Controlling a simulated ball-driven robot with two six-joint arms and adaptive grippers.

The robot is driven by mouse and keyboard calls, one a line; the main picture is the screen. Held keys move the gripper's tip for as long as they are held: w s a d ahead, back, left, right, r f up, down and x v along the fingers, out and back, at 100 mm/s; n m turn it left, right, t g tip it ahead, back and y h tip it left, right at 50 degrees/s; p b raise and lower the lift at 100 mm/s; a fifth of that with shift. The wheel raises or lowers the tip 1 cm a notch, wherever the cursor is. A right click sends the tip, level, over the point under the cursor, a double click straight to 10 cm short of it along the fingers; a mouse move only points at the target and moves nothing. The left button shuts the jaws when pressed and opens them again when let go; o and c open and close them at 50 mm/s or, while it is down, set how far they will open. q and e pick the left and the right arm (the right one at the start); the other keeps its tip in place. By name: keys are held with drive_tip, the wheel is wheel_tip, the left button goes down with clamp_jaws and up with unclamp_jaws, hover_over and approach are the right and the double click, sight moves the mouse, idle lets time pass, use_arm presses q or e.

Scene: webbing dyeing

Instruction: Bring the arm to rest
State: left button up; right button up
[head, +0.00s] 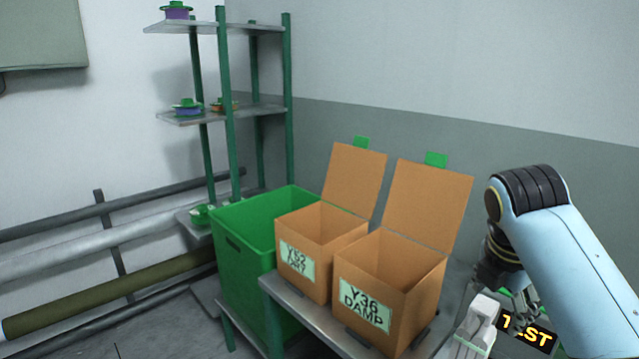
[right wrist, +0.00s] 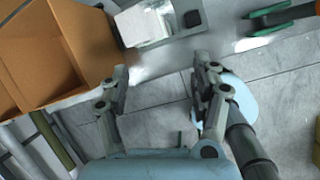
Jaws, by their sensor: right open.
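My right arm (head: 570,260) comes in from the right in the head view and bends down beside the boxes. My right gripper (right wrist: 162,78) is open in the right wrist view, and nothing shows between its fingers. Bare tiled floor lies behind the gap. My left gripper is not in view.
Open cardboard boxes Y52 DRY (head: 297,262) and Y36 DAMP (head: 362,305) stand on a metal bench (head: 290,300), left of the arm. A grey-white device (head: 476,325) is close by. A green bin (head: 240,265) and spool shelf (head: 195,28) stand farther left.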

drive_tip(key=s+a+f+m+y, duration=0.1)
drive_tip(key=s+m, duration=0.9)
drive_tip(key=s, duration=0.3)
drive_tip(key=s+a+f+m+y, duration=0.1)
drive_tip(key=s+a+m, duration=0.1)
drive_tip(key=s+m, duration=1)
drive_tip(key=s+d+f+b, duration=0.15)
drive_tip(key=f+b, duration=0.35)
drive_tip(key=f, duration=1.3)
drive_tip(key=s+d+f+b, duration=0.15)
drive_tip(key=f+b, duration=0.35)
drive_tip(key=f, duration=1.4)
drive_tip(key=s+f+g+b, duration=0.1)
drive_tip(key=s+f+b, duration=0.3)
drive_tip(key=s+f, duration=0.5)
drive_tip(key=s+f+g+b, duration=0.1)
drive_tip(key=s+f+b, duration=0.3)
drive_tip(key=s+f, duration=0.5)
wheel_tip(320, 180, down, 5)
drive_tip(key=shift+s+d+f, duration=0.1)
drive_tip(key=shift+s+d, duration=0.15)
drive_tip(key=shift+s, duration=0.05)
